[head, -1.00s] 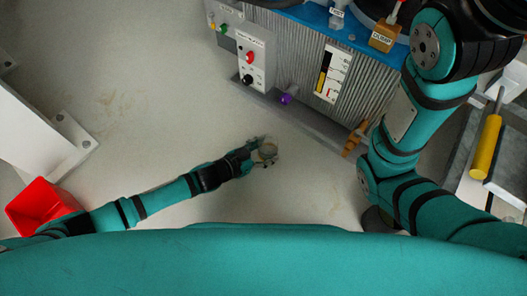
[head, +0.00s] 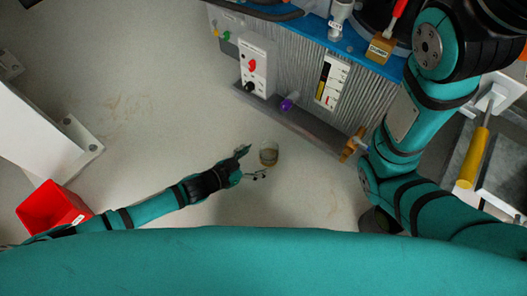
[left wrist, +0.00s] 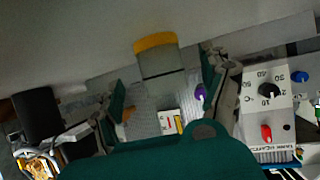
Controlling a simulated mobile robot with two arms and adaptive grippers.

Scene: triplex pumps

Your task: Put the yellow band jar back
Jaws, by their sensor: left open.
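In the left wrist view the jar appears between the two open fingers. I cannot tell what the jar rests on, or whether it touches anything. My right gripper is out of view; only my right arm shows.
A ribbed machine (head: 310,85) with a knob panel (head: 253,67) and a purple knob (head: 289,102) stands beyond the jar. A red bin (head: 52,207) is at the lower left. A yellow-handled tool (head: 474,158) is at the right. The pale floor around the gripper is clear.

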